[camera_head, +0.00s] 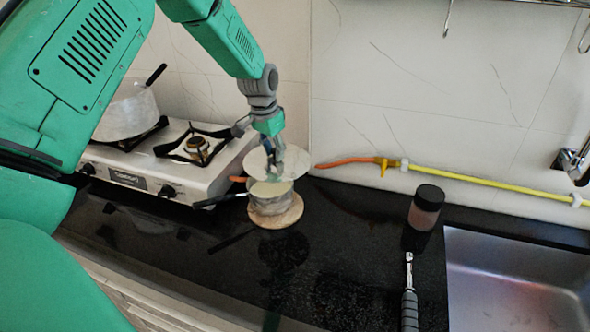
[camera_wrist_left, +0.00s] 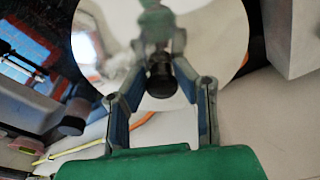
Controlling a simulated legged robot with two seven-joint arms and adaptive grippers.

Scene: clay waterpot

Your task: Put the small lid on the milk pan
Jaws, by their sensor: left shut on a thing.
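The small lid (camera_head: 295,164) is a round, shiny metal disc. My left gripper (camera_head: 273,154) is shut on its knob; the black knob (camera_wrist_left: 160,80) shows between the fingers (camera_wrist_left: 160,88) in the left wrist view, with the lid (camera_wrist_left: 215,35) behind it. The milk pan (camera_head: 270,204) is a small pale pot on a round wooden board (camera_head: 288,218), with a dark handle pointing left. The lid appears above and slightly behind the pan's opening, which remains partly visible. Whether they touch is unclear. My right gripper is out of view.
A gas stove (camera_head: 150,180) with a larger pot (camera_head: 127,112) stands left of the pan. A yellow hose (camera_head: 480,182) runs along the wall. A dark-lidded jar (camera_head: 426,207), a black-handled tool (camera_head: 409,300) and a sink (camera_head: 510,285) are to the right. The counter before the pan is clear.

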